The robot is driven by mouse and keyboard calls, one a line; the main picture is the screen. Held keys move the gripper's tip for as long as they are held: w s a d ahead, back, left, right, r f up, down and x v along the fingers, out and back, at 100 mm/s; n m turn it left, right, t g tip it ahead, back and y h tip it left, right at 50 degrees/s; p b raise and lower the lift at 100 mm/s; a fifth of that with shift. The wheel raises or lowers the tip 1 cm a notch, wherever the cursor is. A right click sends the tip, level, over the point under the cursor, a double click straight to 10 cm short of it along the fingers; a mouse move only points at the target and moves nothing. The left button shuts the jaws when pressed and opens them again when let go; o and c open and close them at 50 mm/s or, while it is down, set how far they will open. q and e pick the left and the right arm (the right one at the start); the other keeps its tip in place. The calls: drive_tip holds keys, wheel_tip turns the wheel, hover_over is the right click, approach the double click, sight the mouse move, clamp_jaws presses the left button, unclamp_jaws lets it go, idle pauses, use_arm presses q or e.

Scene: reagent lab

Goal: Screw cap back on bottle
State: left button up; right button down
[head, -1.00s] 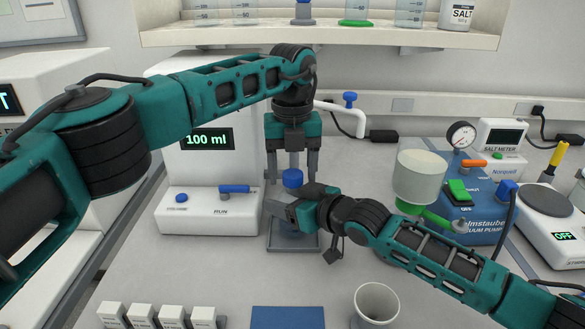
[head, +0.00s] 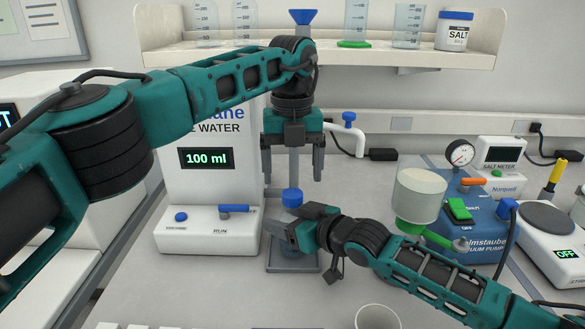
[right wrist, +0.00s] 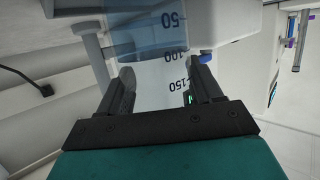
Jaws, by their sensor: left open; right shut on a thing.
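The bottle (right wrist: 150,62) is clear with volume marks and a bluish part in the right wrist view. My right gripper (head: 283,233) is shut on the bottle's body and hides most of it in the head view.
The bottle is over a grey stand base (head: 291,264). The water dispenser (head: 207,180) is left of it. A filter funnel (head: 418,190) and a blue vacuum pump (head: 468,220) stand to the right. A white cup (head: 377,317) is near the front.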

use_arm(q)
drive_tip(key=shift+o, duration=0.9)
wheel_tip(320, 180, up, 8)
drive_tip(key=shift+f, duration=0.25)
use_arm(e)
drive_tip(key=shift+c, duration=0.5)
unclamp_jaws()
use_arm(q)
drive_tip(key=shift+f, duration=0.1)
use_arm(e)
drive_tip(key=v, duration=1.3)
drive_tip(key=shift+r, duration=0.1)
